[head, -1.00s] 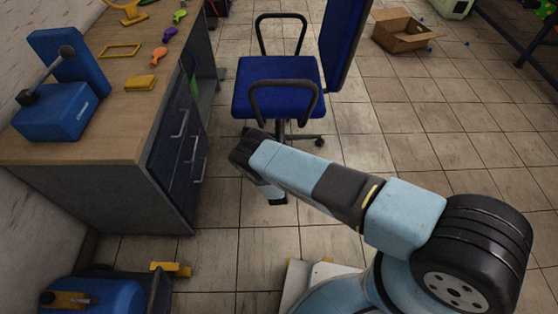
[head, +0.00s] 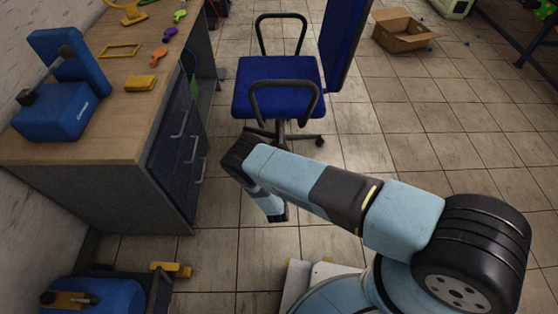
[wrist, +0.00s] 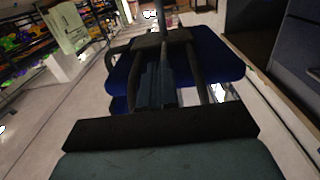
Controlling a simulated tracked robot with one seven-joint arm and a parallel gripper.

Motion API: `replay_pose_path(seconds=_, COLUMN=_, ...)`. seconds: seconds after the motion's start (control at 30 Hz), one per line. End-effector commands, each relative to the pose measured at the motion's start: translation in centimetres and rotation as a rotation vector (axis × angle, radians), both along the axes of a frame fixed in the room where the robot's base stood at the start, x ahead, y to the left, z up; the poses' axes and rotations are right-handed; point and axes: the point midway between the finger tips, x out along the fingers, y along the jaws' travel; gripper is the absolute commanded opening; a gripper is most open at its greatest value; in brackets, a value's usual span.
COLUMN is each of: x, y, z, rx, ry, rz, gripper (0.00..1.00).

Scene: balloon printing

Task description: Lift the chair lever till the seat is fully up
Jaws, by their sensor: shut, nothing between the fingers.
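The blue office chair (head: 277,85) stands upright beyond my arm in the head view, with black looped armrests and a dark base on the floor. My gripper (head: 279,217) hangs low at the end of my bent arm, in front of the chair base. In the wrist view the chair's blue seat (wrist: 213,68) fills the upper middle, with dark metal parts around it. My gripper (wrist: 156,72) points toward it; its fingers look closed and empty. I cannot make out the chair lever in either view, nor whether the fingers touch the chair.
A wooden-topped workbench (head: 115,120) with drawers stands left of the chair, bearing a blue machine (head: 60,108). A blue panel (head: 346,40) rises at the chair's right. An open cardboard box (head: 404,34) lies farther right. Tiled floor on the right is mostly clear.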

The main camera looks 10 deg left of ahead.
Motion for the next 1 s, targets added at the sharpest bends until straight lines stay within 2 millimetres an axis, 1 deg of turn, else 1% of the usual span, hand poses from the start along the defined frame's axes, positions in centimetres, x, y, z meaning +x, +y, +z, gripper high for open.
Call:
replay_pose_path(seconds=0.3, x=-3.0, y=-0.7, z=0.0, rx=-0.001, ry=0.001, rz=0.000, gripper=0.00)
replay_pose_path(seconds=0.43, x=-3.9, y=-0.8, z=0.0, rx=-0.001, ry=0.000, rz=0.000, gripper=0.00)
replay_pose_path(seconds=0.57, x=-4.3, y=-0.9, z=0.0, rx=-0.001, ry=0.000, rz=0.000, gripper=0.00)
replay_pose_path(seconds=1.0, x=-4.2, y=-0.9, z=0.0, rx=-0.001, ry=0.000, rz=0.000, gripper=0.00)
